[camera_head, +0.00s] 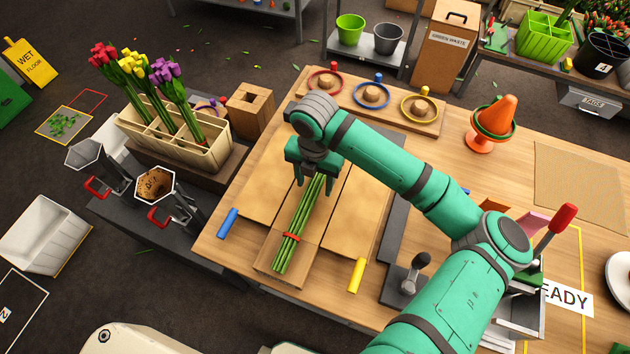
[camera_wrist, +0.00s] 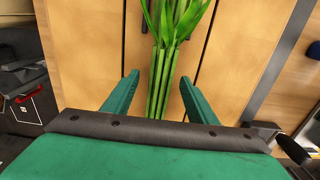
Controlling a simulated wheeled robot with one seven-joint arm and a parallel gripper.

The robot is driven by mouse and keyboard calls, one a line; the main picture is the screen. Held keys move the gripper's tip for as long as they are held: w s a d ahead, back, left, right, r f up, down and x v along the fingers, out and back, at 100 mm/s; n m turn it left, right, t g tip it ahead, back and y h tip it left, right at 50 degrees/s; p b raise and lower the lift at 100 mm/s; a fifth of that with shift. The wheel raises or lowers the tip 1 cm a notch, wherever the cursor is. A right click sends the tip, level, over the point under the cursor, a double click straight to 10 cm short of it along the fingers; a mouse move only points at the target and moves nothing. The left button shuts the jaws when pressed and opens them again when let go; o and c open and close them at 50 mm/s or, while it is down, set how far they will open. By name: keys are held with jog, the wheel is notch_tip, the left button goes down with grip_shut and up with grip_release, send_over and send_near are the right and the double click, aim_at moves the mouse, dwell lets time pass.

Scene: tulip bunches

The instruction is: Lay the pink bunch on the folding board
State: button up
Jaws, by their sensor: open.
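A bunch of green stems (camera_head: 293,228) with a red band lies lengthwise on the middle panel of the folding board (camera_head: 356,212). Its flower heads are hidden behind my gripper and arm, so I cannot see their colour. My gripper (camera_head: 314,184) is open over the upper part of the stems. In the wrist view, the stems and leaves (camera_wrist: 165,62) run between the two spread green fingers, with a gap on each side. The board's tan panels (camera_wrist: 85,50) show on both sides of the stems there.
A wooden rack (camera_head: 205,157) with red, yellow and purple tulips is at left. An orange cone (camera_head: 492,122) and a ring tray (camera_head: 435,125) are at the back.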

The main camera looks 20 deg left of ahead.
aim_at(315, 181)
jog(key=shift+r, duration=0.1)
notch_tip(315, 181, up, 10)
jog(key=shift+d+f, duration=0.1)
jog(key=shift+s+r, duration=0.1)
jog(key=shift+r, duration=0.3)
dwell(0.4)
